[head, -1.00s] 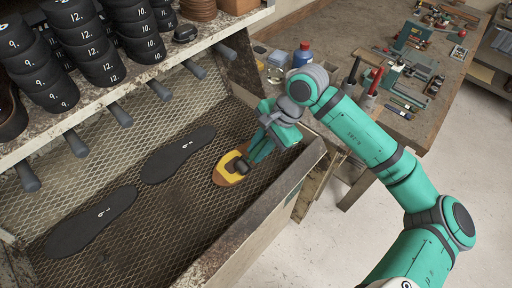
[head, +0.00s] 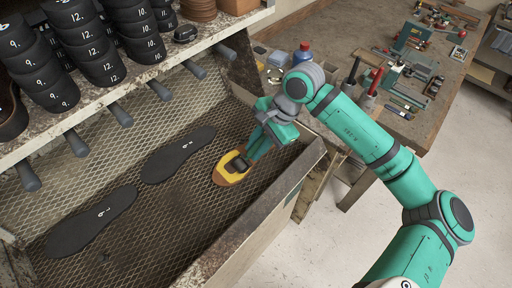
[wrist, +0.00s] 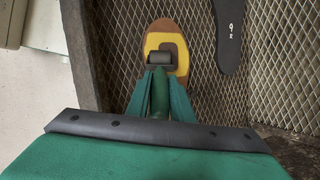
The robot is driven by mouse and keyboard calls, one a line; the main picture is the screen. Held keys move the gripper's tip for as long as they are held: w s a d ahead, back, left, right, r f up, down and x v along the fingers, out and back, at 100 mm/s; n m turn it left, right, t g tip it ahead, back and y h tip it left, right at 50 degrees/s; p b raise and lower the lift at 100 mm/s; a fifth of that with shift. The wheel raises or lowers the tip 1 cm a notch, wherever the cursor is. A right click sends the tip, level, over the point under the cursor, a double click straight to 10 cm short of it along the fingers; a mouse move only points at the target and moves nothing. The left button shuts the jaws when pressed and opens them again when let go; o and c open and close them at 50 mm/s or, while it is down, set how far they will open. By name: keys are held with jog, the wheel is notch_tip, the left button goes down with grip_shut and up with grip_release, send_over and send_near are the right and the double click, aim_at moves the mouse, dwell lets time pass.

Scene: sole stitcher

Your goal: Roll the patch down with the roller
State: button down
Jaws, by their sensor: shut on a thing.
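A small brown sole (wrist: 162,24) with a yellow patch (wrist: 181,55) on it lies on the mesh floor of the bin. The yellow patch also shows in the head view (head: 228,176). My gripper (wrist: 158,100) is shut on the green handle of a roller, whose dark drum (wrist: 160,60) lies over the patch and appears to rest on it. In the head view the dark roller (head: 241,164) covers part of the patch, and the arm reaches in from the right. The handle is partly hidden between the fingers.
Two black soles (head: 180,154) (head: 92,220) lie on the mesh to the left. The bin's front wall (head: 262,218) stands close to my gripper. A shelf with stacked black heels (head: 100,62) and pegs overhangs the back. A workbench (head: 345,40) with tools stands beyond.

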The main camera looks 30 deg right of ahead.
jog(key=shift+w+a, duration=0.2)
jog(key=shift+w, duration=0.25)
jog(key=shift+s+d, duration=0.2)
jog(key=shift+s, duration=0.3)
jog(key=shift+s, duration=0.1)
jog(key=shift+s+d, duration=0.1)
jog(key=shift+s, duration=0.25)
jog(key=shift+w+f, duration=0.1)
jog(key=shift+w, duration=0.35)
dwell(0.4)
